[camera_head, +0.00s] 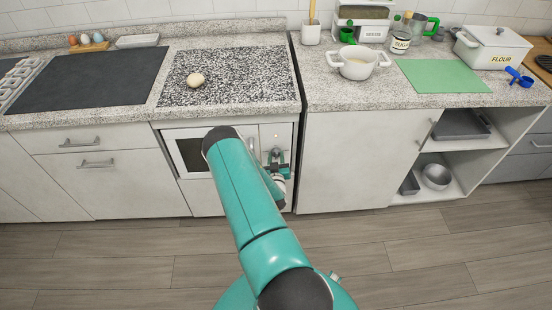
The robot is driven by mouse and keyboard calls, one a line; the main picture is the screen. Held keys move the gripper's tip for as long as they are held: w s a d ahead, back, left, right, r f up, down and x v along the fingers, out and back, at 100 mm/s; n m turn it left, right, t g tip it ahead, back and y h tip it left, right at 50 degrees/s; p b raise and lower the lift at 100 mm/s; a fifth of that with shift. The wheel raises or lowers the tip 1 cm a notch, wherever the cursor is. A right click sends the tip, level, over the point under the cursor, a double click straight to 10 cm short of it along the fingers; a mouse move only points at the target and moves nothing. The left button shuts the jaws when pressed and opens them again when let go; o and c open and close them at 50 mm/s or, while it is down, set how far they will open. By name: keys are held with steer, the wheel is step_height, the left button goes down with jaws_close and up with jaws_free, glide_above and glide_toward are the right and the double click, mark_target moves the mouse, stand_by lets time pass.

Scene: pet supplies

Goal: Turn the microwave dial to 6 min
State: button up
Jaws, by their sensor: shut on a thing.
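The white microwave (191,155) is built into the counter front at the middle left, with a dark door window. My gripper (276,157) is at this panel, below the light, and is shut on the dial. The dial itself is hidden by my gripper, and its markings cannot be read. My teal arm covers part of the microwave's door.
A dough ball (195,80) lies on the speckled counter above the microwave. A white pot (357,63), a green mat (442,76) and a flour box (493,47) stand on the right counter. The wooden floor (110,255) in front is clear.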

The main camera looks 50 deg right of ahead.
steer(key=m, duration=0.4)
steer(key=shift+m+y, duration=0.3)
steer(key=m, duration=0.4)
steer(key=shift+r, duration=0.1)
steer(key=m, duration=0.5)
steer(key=shift+s+d+y, duration=0.1)
steer(key=shift+y, duration=0.2)
steer(key=shift+m, duration=1.4)
steer(key=o, duration=1)
